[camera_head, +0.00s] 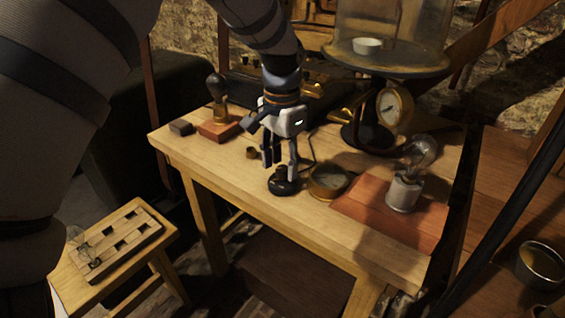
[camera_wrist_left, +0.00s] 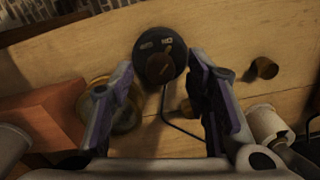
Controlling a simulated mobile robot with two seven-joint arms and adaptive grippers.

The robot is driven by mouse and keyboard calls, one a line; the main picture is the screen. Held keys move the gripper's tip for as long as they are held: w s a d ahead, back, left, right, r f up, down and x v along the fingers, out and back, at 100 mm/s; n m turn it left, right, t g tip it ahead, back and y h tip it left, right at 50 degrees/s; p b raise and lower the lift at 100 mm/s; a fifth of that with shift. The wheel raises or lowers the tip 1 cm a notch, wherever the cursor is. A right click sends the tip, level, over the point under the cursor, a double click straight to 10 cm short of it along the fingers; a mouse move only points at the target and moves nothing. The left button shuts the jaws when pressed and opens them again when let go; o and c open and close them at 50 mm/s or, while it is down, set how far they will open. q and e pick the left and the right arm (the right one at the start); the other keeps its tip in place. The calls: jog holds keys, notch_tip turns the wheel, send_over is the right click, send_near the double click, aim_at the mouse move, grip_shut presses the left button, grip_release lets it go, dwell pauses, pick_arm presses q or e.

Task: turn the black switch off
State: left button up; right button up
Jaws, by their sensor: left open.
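The black switch (camera_head: 283,183) is a small round black base with a knob, standing on the wooden table near its front edge. In the left wrist view the switch (camera_wrist_left: 159,56) lies ahead of the fingers, roughly midway between them, with a cable running from it. My left gripper (camera_head: 280,166) points down just above and behind the switch, and its fingers are apart. In the left wrist view my left gripper (camera_wrist_left: 162,90) is open with nothing between the fingertips. Whether a finger touches the knob is unclear. My right gripper does not show.
A round brass instrument (camera_head: 328,182) stands right of the switch. A bulb holder (camera_head: 404,193) stands on a reddish board (camera_head: 362,216). A stamp-like handle on a block (camera_head: 219,128) and a small dark block (camera_head: 181,128) are at left. A dial gauge (camera_head: 393,108) stands behind.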

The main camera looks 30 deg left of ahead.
pick_arm(q)
jog(key=shift+f, duration=0.35)
jog(key=shift+c, duration=0.3)
grip_shut()
